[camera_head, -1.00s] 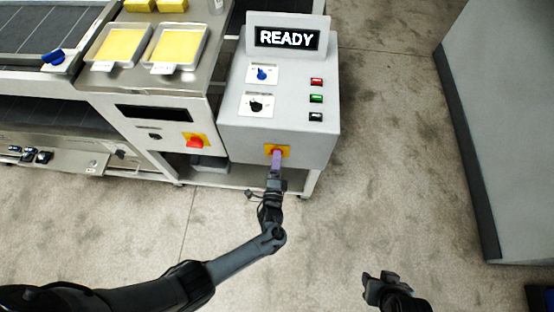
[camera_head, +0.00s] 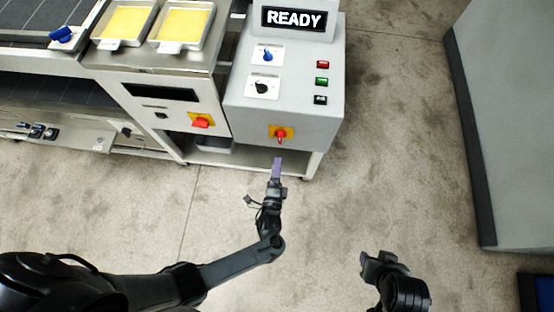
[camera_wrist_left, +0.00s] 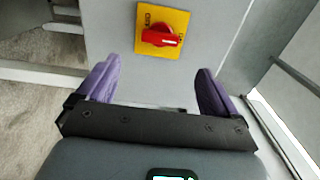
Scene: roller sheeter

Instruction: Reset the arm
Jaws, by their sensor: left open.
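My left gripper (camera_head: 277,166) is in front of and below the red rotary switch (camera_head: 280,133) on its yellow plate, low on the grey control box. In the left wrist view, its two purple fingers (camera_wrist_left: 156,88) are spread apart with nothing between them. The red switch (camera_wrist_left: 160,36) shows beyond the fingertips, apart from them, its handle lying about level. My right gripper (camera_head: 378,262) hangs over the bare floor at the lower right of the head view; its fingertips are too small and dark to read.
The control box (camera_head: 298,110) has a READY display (camera_head: 294,18), a blue knob, a black knob and red, green and black buttons. Another red switch (camera_head: 201,122) is to its left. Trays of yellow dough (camera_head: 185,24) lie on the machine. A grey block (camera_head: 515,130) stands right; open floor lies between.

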